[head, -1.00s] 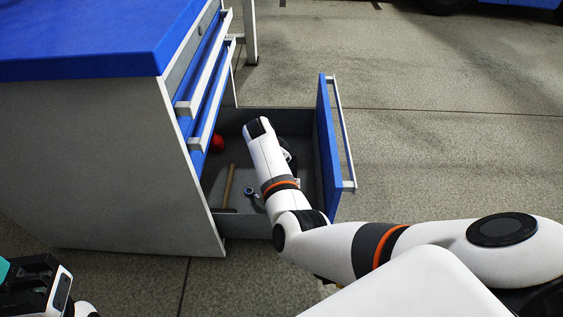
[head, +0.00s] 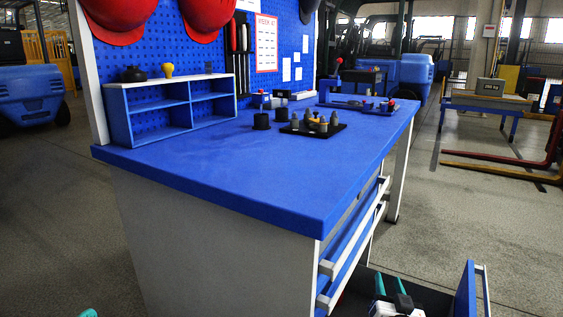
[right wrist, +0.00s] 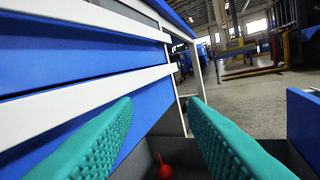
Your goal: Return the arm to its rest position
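My right gripper (head: 389,281) is at the bottom of the head view, over or within the open bottom drawer (head: 425,290). In the right wrist view its two teal fingers (right wrist: 160,103) stand wide apart with nothing between them. A red object (right wrist: 165,171) lies in the dark drawer below, beyond the fingers. Only a small teal tip of my left gripper (head: 88,313) shows at the bottom left edge of the head view, so its opening is hidden. Most of both arms is out of view.
The blue workbench (head: 230,175) fills the middle, with closed upper drawers and protruding white handles (right wrist: 90,105) close to my right gripper. The open drawer's blue front (head: 466,290) stands to its right. A black tray (head: 313,128) with several small pieces and a blue shelf (head: 170,108) sit on top.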

